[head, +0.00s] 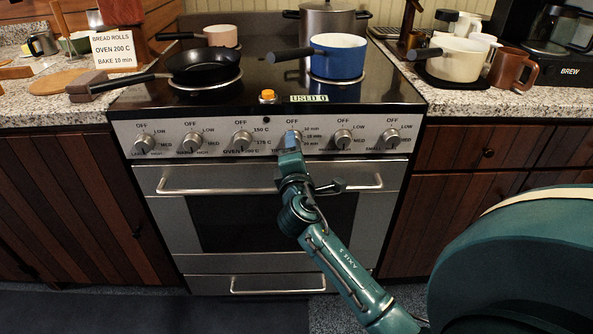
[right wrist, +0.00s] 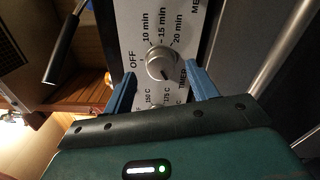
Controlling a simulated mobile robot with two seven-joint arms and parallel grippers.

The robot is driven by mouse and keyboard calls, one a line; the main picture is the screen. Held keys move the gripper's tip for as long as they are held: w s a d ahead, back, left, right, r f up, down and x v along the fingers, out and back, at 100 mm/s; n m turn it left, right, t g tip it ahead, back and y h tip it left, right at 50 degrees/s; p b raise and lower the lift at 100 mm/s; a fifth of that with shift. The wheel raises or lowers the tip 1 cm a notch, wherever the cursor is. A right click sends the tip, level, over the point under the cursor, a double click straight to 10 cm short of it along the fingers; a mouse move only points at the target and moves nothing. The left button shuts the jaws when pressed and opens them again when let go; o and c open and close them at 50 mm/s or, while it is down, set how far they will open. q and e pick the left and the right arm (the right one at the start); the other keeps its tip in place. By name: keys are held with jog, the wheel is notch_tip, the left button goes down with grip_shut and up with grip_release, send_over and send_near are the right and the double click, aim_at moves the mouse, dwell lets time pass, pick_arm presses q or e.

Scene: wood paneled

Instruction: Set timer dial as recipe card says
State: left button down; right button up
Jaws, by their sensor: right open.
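The recipe card (head: 113,50) stands at the back left and reads BREAD ROLLS, OVEN 200 C, BAKE 10 min. The round silver timer dial (right wrist: 161,62) is on the stove's front panel, with OFF, 10 min, 15 min and 20 min printed around it. A dark mark shows on the dial's side towards my gripper; I cannot surely read its setting. My right gripper (right wrist: 160,74) is open, its blue fingers on either side of the dial with visible gaps. In the head view my right gripper (head: 291,143) partly hides the dial. My left gripper is not in view.
The oven dial (head: 242,138) is just left of the timer, and other burner dials line the panel. The oven handle (head: 190,189) runs below. A black frying pan (head: 203,65), blue pot (head: 338,57) and steel pot (head: 327,20) stand on the stovetop.

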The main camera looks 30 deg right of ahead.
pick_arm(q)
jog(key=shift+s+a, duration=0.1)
pick_arm(e)
jog(key=v, duration=1)
jog(key=shift+s+a, duration=0.2)
jog(key=shift+f, duration=0.1)
